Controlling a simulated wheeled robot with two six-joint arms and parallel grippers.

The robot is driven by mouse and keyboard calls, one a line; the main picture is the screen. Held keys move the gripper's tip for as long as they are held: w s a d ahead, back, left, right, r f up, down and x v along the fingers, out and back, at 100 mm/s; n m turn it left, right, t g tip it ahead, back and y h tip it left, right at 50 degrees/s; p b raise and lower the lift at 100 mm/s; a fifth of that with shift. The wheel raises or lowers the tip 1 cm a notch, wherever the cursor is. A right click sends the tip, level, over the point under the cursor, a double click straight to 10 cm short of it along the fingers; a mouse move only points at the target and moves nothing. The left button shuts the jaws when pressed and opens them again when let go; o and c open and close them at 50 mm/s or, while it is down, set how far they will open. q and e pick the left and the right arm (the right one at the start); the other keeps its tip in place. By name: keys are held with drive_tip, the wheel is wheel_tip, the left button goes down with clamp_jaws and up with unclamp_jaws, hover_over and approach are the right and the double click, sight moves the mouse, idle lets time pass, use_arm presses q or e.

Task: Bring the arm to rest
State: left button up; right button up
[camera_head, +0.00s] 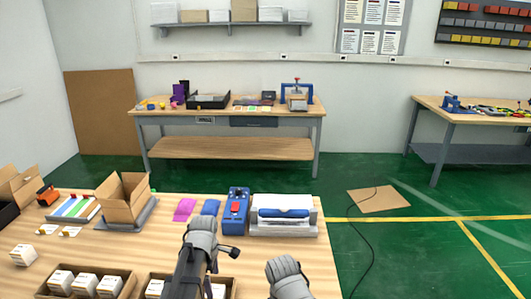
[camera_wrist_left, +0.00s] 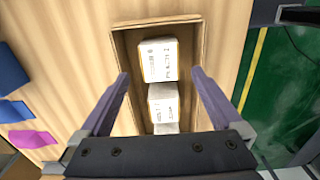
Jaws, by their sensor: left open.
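My left arm (camera_head: 195,258) reaches in over the front of the near table. In the wrist view my left gripper (camera_wrist_left: 158,75) is open and empty, its two fingers apart above a shallow brown tray (camera_wrist_left: 120,45). White boxes with printed labels sit in that tray; the nearest to the fingertips (camera_wrist_left: 157,60) shows between them, and another (camera_wrist_left: 163,104) lies behind it. The lower part of the tray is hidden by the gripper body. My right arm (camera_head: 288,278) shows only as a grey link at the bottom; its gripper is out of view.
The wooden table (camera_head: 160,240) also holds a tray of white boxes (camera_head: 85,284), a loose white box (camera_head: 22,254), an open carton (camera_head: 124,200), a blue device (camera_head: 235,212) and a grey-white machine (camera_head: 285,214).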

use_arm(q)
wheel_tip(320, 180, up, 3)
drive_tip(key=shift+f+p, duration=0.2)
drive_tip(key=shift+p, duration=0.65)
drive_tip(key=shift+f+m+b, duration=0.25)
drive_tip(key=shift+m+b, duration=0.05)
drive_tip(key=shift+m, duration=0.1)
use_arm(e)
wheel_tip(320, 180, up, 2)
drive_tip(key=shift+r, duration=0.1)
use_arm(q)
drive_tip(key=shift+d, duration=0.1)
